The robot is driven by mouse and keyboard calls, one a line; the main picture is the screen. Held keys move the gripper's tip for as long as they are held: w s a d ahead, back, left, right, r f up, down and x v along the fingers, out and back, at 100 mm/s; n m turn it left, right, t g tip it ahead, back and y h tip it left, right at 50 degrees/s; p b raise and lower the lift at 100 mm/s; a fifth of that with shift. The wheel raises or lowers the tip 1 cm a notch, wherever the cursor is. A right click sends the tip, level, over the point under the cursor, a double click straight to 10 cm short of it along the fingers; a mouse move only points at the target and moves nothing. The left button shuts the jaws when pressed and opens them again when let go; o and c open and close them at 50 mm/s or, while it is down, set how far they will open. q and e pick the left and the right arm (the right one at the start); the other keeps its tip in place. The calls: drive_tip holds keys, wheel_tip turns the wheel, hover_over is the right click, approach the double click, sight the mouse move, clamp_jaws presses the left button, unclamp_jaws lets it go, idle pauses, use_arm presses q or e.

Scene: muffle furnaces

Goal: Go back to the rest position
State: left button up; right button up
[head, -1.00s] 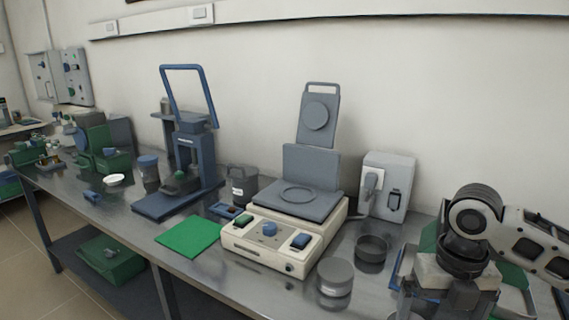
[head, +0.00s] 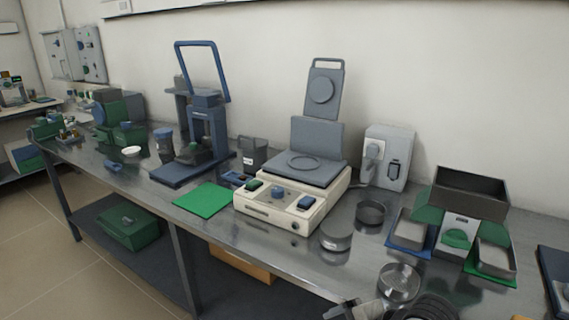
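My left gripper is not in view. A white and grey device (head: 290,204) with a raised lid stands on the metal table (head: 150,185). A stand with trays (head: 458,230) is at the right, with a dark tray (head: 470,190) on top.
A round metal dish (head: 399,282) lies near the front edge, close to my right arm. A lidded tin (head: 336,236), a dark dish (head: 370,213), a green mat (head: 203,199) and a blue press (head: 205,125) are also on the table. A green box (head: 120,226) is on the shelf below.

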drive_tip(key=s+d+f+m+t+h, duration=0.1)
drive_tip(key=s+f+m+t, duration=0.2)
drive_tip(key=s+m, duration=0.3)
drive_tip(key=s+d+f+m+t+h, duration=0.1)
drive_tip(key=s+f+m, duration=0.4)
drive_tip(key=m, duration=0.9)
drive_tip(key=shift+s+d+t, duration=0.5)
drive_tip(key=shift+d+t, duration=0.2)
drive_tip(key=shift+t, duration=0.5)
